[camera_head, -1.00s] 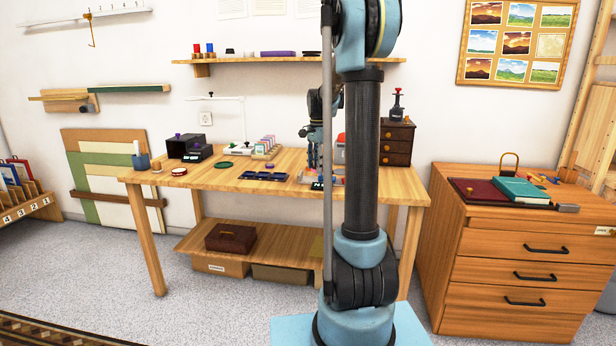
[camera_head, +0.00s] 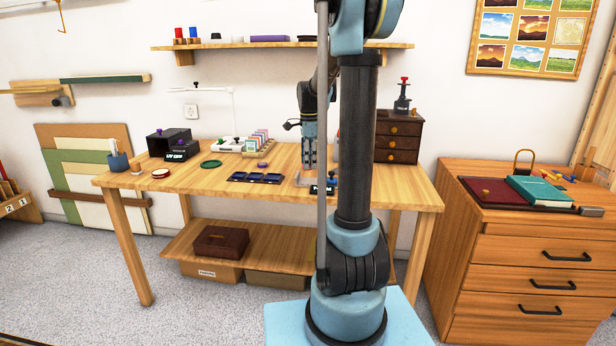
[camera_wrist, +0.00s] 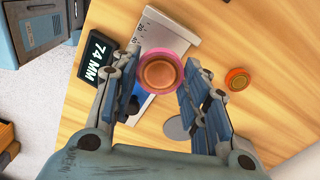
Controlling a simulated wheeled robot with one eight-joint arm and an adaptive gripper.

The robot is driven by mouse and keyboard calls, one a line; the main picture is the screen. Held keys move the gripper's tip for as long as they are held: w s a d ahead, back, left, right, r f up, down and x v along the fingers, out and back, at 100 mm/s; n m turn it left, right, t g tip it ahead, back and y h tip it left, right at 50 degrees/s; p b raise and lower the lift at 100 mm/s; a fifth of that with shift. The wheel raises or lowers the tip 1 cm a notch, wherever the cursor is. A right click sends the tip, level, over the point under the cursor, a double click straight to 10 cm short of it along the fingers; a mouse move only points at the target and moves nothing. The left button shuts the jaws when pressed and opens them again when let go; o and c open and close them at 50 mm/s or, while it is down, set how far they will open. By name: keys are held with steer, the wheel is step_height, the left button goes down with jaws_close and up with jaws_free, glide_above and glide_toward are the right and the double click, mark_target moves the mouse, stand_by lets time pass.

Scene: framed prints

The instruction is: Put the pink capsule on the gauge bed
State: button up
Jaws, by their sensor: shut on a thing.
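In the wrist view, the pink capsule (camera_wrist: 160,56), a round pink piece with an orange-brown centre, sits between the fingertips of my gripper (camera_wrist: 163,72), which is shut on it. Beneath it is the gauge, with a pale scale bed (camera_wrist: 184,32) and a dark display (camera_wrist: 97,54) reading 74 MM. The capsule overlaps the bed in this view; I cannot tell whether it touches it. In the head view, my gripper (camera_head: 309,160) points down at the gauge (camera_head: 316,189) on the bench, partly hidden by my arm. The capsule cannot be made out there.
An amber round piece (camera_wrist: 238,79) and a grey disc (camera_wrist: 178,128) lie beside the gauge. On the wooden bench (camera_head: 215,184) are a dark blue tray (camera_head: 256,178), a green disc (camera_head: 210,163) and a black UV box (camera_head: 180,150). A brown drawer box (camera_head: 398,140) stands at the right.

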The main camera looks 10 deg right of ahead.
mark_target(308, 181)
steer(key=shift+s+a+f, duration=0.1)
steer(key=shift+f, duration=2.75)
steer(key=o, duration=0.8)
steer(key=shift+f, duration=0.1)
steer(key=shift+c, duration=0.2)
